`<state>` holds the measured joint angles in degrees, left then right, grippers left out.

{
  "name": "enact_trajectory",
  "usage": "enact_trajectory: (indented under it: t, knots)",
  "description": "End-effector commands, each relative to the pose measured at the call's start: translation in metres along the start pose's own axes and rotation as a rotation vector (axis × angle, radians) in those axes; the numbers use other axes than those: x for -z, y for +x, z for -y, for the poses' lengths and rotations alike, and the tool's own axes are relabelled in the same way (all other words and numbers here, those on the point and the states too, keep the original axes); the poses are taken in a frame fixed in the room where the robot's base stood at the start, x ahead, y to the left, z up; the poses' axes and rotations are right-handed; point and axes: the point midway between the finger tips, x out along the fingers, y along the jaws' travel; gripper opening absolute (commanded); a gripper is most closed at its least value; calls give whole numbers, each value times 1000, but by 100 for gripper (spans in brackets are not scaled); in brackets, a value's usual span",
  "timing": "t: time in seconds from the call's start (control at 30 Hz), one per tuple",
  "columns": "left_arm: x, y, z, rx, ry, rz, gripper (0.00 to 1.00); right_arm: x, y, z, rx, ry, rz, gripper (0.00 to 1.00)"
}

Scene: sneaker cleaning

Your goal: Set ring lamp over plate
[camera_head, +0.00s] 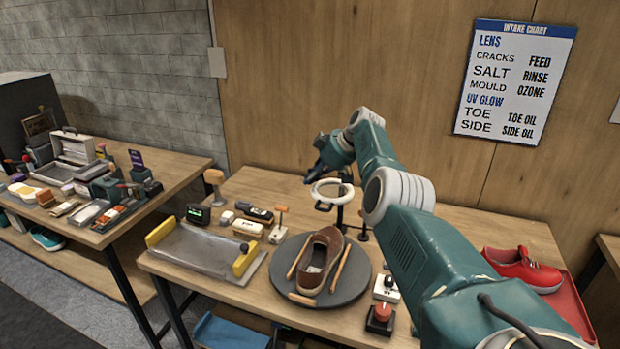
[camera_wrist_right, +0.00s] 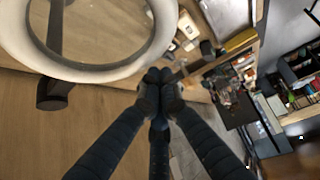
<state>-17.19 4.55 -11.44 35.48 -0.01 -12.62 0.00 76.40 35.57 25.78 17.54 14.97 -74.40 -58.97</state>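The ring lamp (camera_head: 347,190) has a white ring on a dark stand behind the plate. Its ring also shows large at the upper left of the right wrist view (camera_wrist_right: 85,72). The round dark plate (camera_head: 357,283) lies on the table with a brown shoe (camera_head: 322,262) and wooden sticks on it. My right gripper (camera_head: 309,179) is above the table, close to the left side of the ring. In the right wrist view its dark fingertips (camera_wrist_right: 160,77) are together beside the ring's edge, with nothing visible between them. Contact with the ring cannot be told. My left gripper is out of view.
A tray with yellow ends (camera_head: 205,252) lies left of the plate. Small boxes and brushes stand behind it. A red button box (camera_head: 380,317) is right of the plate. A red shoe (camera_head: 522,268) sits on a red tray at the right. A cluttered side table is at the left.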

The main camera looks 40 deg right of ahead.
Motion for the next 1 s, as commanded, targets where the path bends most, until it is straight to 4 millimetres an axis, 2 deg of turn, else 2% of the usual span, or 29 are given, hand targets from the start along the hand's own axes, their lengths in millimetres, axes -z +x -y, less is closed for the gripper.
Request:
enact_trajectory:
  t: [1.0]
  knots:
    - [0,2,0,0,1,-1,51,-6,-1,1,1,1,8,0]
